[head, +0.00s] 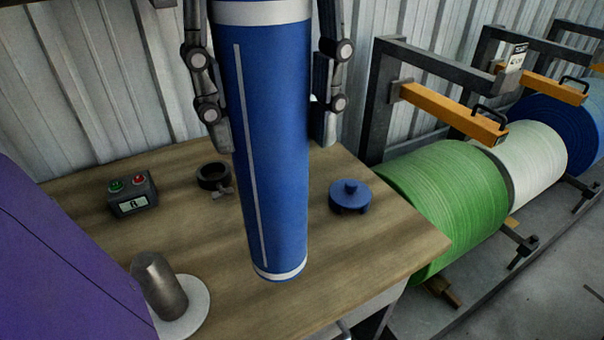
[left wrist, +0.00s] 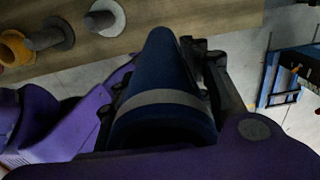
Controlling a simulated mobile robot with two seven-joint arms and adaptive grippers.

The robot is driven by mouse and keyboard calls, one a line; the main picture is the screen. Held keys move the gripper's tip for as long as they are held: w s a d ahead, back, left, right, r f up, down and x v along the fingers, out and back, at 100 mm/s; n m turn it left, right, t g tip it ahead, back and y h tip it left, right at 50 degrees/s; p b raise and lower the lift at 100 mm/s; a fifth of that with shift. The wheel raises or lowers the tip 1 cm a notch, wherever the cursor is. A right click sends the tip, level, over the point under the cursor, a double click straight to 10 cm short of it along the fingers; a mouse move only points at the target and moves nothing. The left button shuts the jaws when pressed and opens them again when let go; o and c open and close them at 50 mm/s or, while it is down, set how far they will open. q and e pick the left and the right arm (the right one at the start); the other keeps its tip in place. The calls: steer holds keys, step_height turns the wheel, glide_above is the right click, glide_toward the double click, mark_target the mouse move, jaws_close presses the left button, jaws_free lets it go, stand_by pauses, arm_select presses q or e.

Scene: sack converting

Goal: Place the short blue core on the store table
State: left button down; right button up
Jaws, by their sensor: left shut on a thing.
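A blue core (head: 275,180) with pale bands at its ends and a pale lengthwise stripe hangs upright in the middle of the head view. My left gripper (head: 271,135) is shut around it, with one finger on each side. The core also shows in the left wrist view (left wrist: 160,75) between the fingers of the left gripper (left wrist: 165,85). The wooden table (head: 215,240) lies behind and below the core. I cannot tell whether the core's lower end touches it. My right gripper is not in view.
On the table are a button box (head: 132,194), a black ring clamp (head: 213,177), a blue lidded piece (head: 350,197) and a metal post (head: 158,285) on a white disc. A blue frame (left wrist: 285,80) stands right in the wrist view.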

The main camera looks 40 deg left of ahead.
arm_select(q)
steer(key=w+a+f+b, duration=0.3)
steer(key=w+a+f, duration=0.4)
steer(key=f, duration=0.5)
steer(key=w, duration=0.2)
steer(key=shift+w+a+f, duration=0.15)
steer(key=shift+w+a, duration=0.05)
steer(key=shift+w, duration=0.15)
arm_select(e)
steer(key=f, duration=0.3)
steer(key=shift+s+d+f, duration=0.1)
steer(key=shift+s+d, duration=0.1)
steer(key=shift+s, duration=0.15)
arm_select(q)
steer(key=shift+f, duration=0.15)
steer(key=c, duration=0.9)
jaws_free()
steer(key=shift+c, duration=0.2)
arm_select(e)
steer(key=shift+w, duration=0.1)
